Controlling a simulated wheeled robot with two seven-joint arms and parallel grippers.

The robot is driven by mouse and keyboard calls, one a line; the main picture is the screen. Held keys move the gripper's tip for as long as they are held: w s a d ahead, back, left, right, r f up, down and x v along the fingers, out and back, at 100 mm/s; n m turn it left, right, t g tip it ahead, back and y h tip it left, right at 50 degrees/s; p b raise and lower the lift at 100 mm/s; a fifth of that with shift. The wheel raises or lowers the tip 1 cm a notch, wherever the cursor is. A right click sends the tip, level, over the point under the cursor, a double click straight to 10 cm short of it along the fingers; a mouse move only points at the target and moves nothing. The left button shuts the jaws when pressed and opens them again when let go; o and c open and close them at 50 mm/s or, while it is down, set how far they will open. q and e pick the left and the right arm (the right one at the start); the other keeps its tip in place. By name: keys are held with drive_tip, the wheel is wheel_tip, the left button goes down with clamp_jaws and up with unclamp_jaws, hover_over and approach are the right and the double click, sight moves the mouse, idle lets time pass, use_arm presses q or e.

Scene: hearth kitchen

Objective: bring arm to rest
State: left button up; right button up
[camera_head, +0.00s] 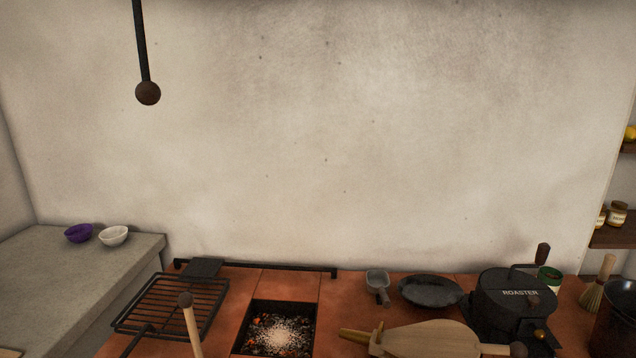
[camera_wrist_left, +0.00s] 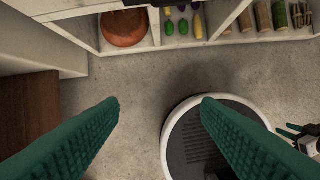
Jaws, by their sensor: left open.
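My left gripper (camera_wrist_left: 160,102) shows in the left wrist view as two green ribbed fingers spread wide apart. It is open, with nothing between the fingers, and points down over the grey floor (camera_wrist_left: 130,75). Neither arm shows in the head view. A small dark and green piece at the right edge of the left wrist view looks like part of my right gripper (camera_wrist_left: 296,132).
In the head view, the tiled hearth holds a grill rack (camera_head: 172,306), a coal pit (camera_head: 279,330), a dark pan (camera_head: 431,289), a roaster (camera_head: 512,305) and bellows (camera_head: 428,340).

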use_arm(q)
drive_tip(key=s+f+g+p, duration=0.1)
drive_tip(key=s+f, duration=0.2)
drive_tip(key=f, duration=0.8)
drive_tip(key=s+f, duration=0.2)
drive_tip(key=f, duration=0.8)
drive_tip(key=s+a+f+g+p, duration=0.1)
drive_tip(key=s+a+f, duration=0.2)
drive_tip(key=s+f, duration=0.7)
drive_tip(key=s, duration=0.4)
drive_tip(key=shift+s+f, duration=0.15)
drive_tip(key=shift+f, duration=0.25)
